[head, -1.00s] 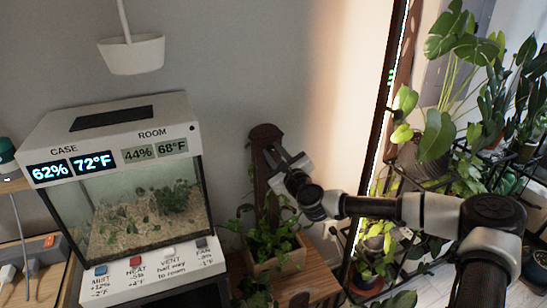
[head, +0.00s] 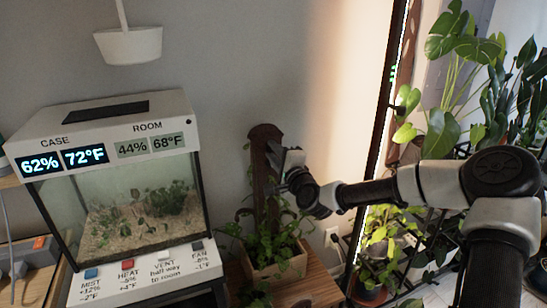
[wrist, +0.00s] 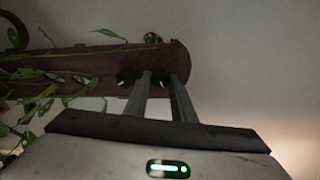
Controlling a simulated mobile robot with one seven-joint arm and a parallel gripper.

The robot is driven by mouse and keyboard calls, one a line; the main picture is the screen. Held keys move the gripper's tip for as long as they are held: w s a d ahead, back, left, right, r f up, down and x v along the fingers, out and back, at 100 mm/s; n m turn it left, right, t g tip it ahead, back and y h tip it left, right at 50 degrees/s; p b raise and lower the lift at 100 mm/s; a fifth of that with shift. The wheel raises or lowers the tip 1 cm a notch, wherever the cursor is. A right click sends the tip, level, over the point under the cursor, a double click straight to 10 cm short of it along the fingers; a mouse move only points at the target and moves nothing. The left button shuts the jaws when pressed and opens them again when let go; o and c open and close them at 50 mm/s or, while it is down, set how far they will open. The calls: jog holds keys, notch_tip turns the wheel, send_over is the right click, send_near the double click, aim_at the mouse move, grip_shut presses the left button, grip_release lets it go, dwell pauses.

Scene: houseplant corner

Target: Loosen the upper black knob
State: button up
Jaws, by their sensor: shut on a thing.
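A dark brown wooden post (head: 264,139) with a rounded top rises from a planter box with a leafy vine. In the wrist view the post (wrist: 85,62) lies sideways, its top end to the right. My gripper (wrist: 162,77) is at the post near that end, its fingers shut on a small black knob (wrist: 161,78), mostly hidden between them. Another black knob (wrist: 125,78) is just left of the fingers, farther down the post. A third dark knob-like piece (wrist: 153,38) shows on the post's far edge. In the head view my gripper (head: 275,157) hides the knobs.
The planter box (head: 278,267) stands on a wooden surface below. A glass case (head: 130,205) with displays and buttons is to the left. Large potted plants (head: 455,75) fill the right.

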jog(key=n+b, duration=0.2)
jog(key=n, duration=0.1)
jog(key=shift+f+n, duration=0.1)
jog(key=shift+n, duration=0.3)
jog(key=n+b, duration=0.2)
jog(key=n, duration=0.1)
jog(key=shift+n, duration=0.3)
jog(key=n+b, duration=0.2)
jog(key=n, duration=0.1)
jog(key=shift+n+b, duration=0.3)
jog(key=shift+b, duration=0.05)
jog(key=shift+n+b, duration=1.05)
jog(key=shift+n, duration=0.35)
jog(key=shift+r, duration=0.2)
jog(key=o, duration=1.1)
jog(key=shift+c, duration=0.2)
